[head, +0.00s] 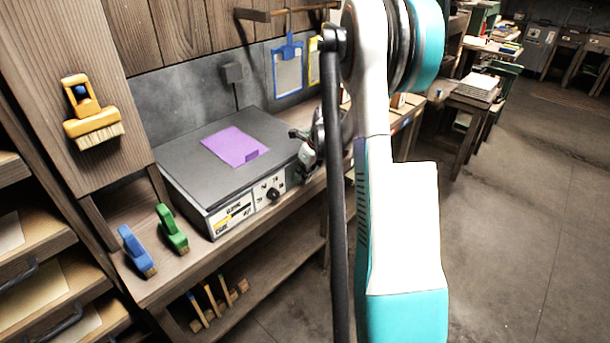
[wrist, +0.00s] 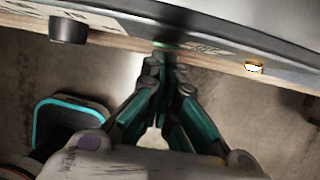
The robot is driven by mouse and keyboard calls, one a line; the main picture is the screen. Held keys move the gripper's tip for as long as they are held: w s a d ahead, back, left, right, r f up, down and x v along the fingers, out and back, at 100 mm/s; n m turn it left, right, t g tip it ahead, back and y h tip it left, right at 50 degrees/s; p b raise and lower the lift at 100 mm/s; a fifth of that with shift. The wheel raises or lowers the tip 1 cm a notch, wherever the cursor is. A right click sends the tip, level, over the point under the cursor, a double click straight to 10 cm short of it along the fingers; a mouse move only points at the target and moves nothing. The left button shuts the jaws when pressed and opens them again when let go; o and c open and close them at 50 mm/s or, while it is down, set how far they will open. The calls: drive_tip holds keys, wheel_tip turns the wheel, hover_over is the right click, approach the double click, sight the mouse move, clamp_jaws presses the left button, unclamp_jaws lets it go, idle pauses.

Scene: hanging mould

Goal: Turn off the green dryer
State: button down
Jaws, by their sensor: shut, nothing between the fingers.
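The dryer (head: 185,176) is a dark grey box with a pale front panel, on the wooden bench; it does not look green. A purple sheet (head: 236,147) lies on its top. A black knob (head: 273,194) is on the front panel and also shows in the wrist view (wrist: 68,29). In the wrist view, a green glow (wrist: 162,44) shows on the panel just beyond my fingertips, and an amber light (wrist: 253,67) is to the right. My gripper (wrist: 166,66) is shut and empty, close to the panel; I cannot tell whether it touches. My arm partly hides it in the head view (head: 304,150).
A yellow brush (head: 93,112) hangs on the wooden panel. Blue and yellow frames (head: 288,68) hang behind. Open floor (head: 500,220) lies to the right.

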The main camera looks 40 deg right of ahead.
drive_tip(key=shift+w+r, duration=0.15)
drive_tip(key=shift+w, duration=0.25)
drive_tip(key=shift+r, duration=0.1)
drive_tip(key=shift+r+p, duration=0.5)
drive_tip(key=shift+r, duration=0.2)
drive_tip(key=shift+s, duration=0.1)
